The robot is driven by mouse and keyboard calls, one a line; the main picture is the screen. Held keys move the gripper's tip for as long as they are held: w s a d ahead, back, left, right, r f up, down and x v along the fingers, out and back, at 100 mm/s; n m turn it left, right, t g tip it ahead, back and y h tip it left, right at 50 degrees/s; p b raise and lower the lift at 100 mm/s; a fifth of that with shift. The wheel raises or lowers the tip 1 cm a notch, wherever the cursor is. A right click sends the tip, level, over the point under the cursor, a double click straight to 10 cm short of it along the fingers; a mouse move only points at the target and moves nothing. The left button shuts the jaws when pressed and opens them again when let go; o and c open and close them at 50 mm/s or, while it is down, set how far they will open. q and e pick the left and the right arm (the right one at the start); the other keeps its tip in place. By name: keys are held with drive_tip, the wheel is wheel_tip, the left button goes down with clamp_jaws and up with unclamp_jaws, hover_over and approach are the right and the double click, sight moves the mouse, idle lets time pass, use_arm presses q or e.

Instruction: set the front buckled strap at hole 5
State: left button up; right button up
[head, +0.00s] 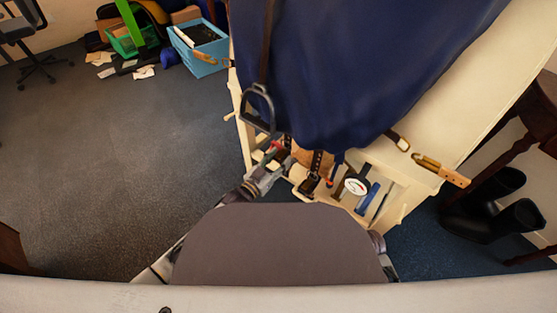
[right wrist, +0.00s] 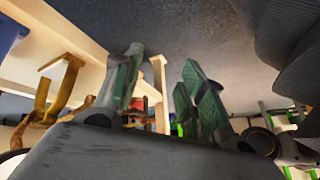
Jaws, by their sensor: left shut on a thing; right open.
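A dark strap with light holes (head: 317,160) hangs below the blue cover, with a dark buckle (head: 308,185) near its lower end. My left gripper (head: 277,155) is just left of it, shut on what looks like a second dark strap (head: 288,142); the contact is small and partly hidden. I cannot read which hole the buckle sits at. My right gripper (right wrist: 160,68) shows in the right wrist view, open, its green-padded fingers apart with nothing between them. In the head view the right gripper is hidden.
The blue cover (head: 350,60) lies over a cream stand (head: 470,100). A stirrup (head: 258,110) hangs left. A dial gauge (head: 356,187) and a blue-handled tool (head: 368,197) lie in the stand's tray. A brass-buckled strap (head: 440,170) is right. Dark boots (head: 495,205) stand on the floor.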

use_arm(q)
drive_tip(key=shift+r+p, duration=0.9)
drive_tip(key=shift+r, duration=0.2)
use_arm(e)
drive_tip(key=shift+g+h, duration=0.3)
drive_tip(key=shift+g, duration=0.1)
drive_tip(key=r, duration=0.2)
drive_tip(key=d+r, duration=0.1)
drive_tip(key=r, duration=0.1)
drive_tip(key=shift+s+d, duration=0.1)
drive_tip(key=shift+s, duration=0.2)
drive_tip(key=shift+f, duration=0.1)
use_arm(q)
drive_tip(key=o, duration=1.5)
drive_tip(key=shift+c, duration=0.2)
drive_tip(key=shift+a, duration=0.1)
drive_tip(key=shift+s+a+f, duration=0.1)
drive_tip(key=shift+s, duration=0.1)
drive_tip(key=v, duration=1.1)
drive_tip(key=shift+s, duration=0.15)
drive_tip(key=shift+a, duration=0.15)
